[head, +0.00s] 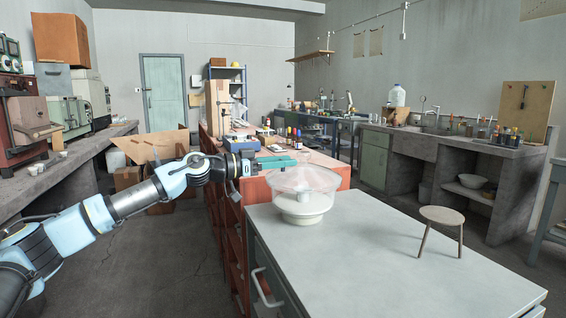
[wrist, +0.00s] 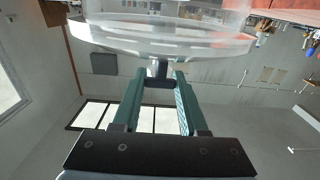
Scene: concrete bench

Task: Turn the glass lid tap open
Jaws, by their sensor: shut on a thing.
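A clear glass vessel with a wide domed lid (head: 305,180) stands upright on a white round base (head: 303,214) near the left end of the grey bench (head: 400,250). My gripper (head: 290,161) reaches in level from the left, at the lid's upper left side. In the wrist view the lid's clear rim (wrist: 160,45) spans the top of the picture. There my gripper (wrist: 160,78) has its two green fingers closed on the small dark grey tap (wrist: 158,70) beside the rim. The tap is hidden in the head view, and its turn angle is hard to tell.
A small wooden stool (head: 442,216) stands on the right of the bench top. The bench top between it and the vessel is clear. A red cabinet (head: 232,205) with bottles and tools on top stands behind. A sink counter (head: 440,140) lines the right wall.

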